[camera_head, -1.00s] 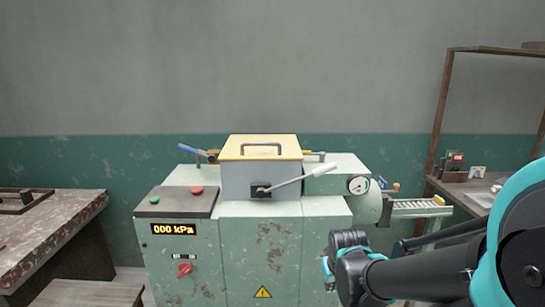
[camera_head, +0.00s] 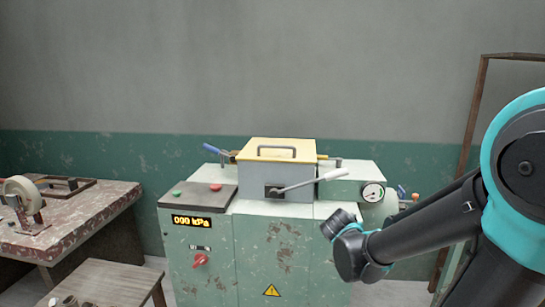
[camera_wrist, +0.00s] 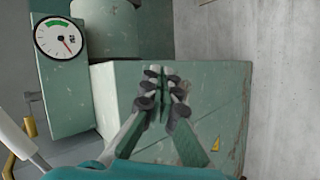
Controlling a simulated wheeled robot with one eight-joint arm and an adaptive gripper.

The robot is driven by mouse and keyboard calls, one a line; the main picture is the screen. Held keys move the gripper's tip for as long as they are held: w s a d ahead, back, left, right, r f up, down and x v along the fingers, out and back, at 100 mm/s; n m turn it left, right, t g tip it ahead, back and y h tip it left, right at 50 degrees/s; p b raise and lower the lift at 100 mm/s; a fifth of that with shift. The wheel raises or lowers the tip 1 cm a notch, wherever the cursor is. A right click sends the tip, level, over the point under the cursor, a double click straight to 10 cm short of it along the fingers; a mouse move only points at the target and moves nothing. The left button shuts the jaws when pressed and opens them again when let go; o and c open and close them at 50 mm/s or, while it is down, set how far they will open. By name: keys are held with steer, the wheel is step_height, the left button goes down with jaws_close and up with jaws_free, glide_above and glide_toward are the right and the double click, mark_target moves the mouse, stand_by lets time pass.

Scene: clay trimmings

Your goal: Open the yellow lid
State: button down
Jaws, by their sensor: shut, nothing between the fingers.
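The yellow lid (camera_head: 278,149) lies flat and closed on top of the grey box of the green machine. A dark handle (camera_head: 277,149) stands on the lid. A lever with a white grip (camera_head: 322,177) runs from a dark latch (camera_head: 273,191) on the front of the box out to the right. My gripper (camera_wrist: 162,85) is shut and empty in the wrist view, pointing at the machine's green body. In the head view my arm's end is in front of the machine's right side, to the right of and below the lid.
A pressure gauge (camera_head: 373,193) is right of the lever, and also in the wrist view (camera_wrist: 60,38). A worn table (camera_head: 105,210) and a stool (camera_head: 115,284) stand at the left.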

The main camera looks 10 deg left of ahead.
steer(key=w+a+r+n+t, duration=0.7)
steer(key=w+a+r+n, duration=0.45)
steer(key=a, duration=0.35)
steer(key=a+r+n+t+y, duration=0.2)
steer(key=a+r+n, duration=0.2)
steer(key=a+n, duration=0.3)
steer(key=a+r+n+t+y, duration=0.2)
steer(key=a+r+n+t, duration=0.15)
steer(key=a, duration=0.55)
steer(key=f+x, duration=0.1)
steer(key=x, duration=0.9)
steer(key=shift+w+n+g, duration=0.2)
steer(key=shift+n+g, duration=0.15)
steer(key=shift+n, duration=0.05)
steer(key=shift+a+r, duration=0.1)
